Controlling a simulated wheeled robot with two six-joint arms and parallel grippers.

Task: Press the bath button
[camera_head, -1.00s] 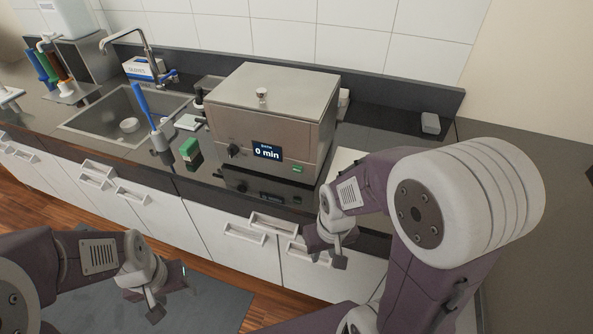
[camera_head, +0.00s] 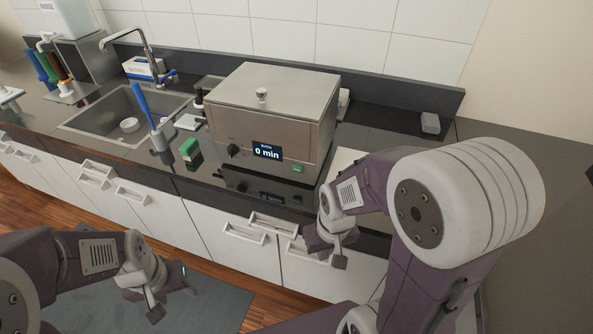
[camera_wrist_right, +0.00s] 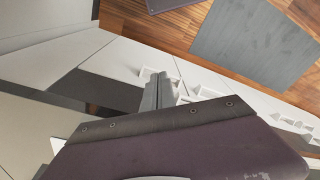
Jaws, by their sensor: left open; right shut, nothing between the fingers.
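The bath (camera_head: 262,110) is a grey metal box with a lid and round knob, standing on the counter. In the right wrist view my right gripper (camera_wrist_right: 158,92) points toward the drawer fronts; the button is out of that view. My left gripper (camera_head: 170,296) is open and empty, low at left above the floor.
A dark unit with knobs (camera_head: 268,192) sits under the bath's front. Drawer handles (camera_head: 243,234) protrude below the counter. A small grey block (camera_head: 430,122) lies at back right.

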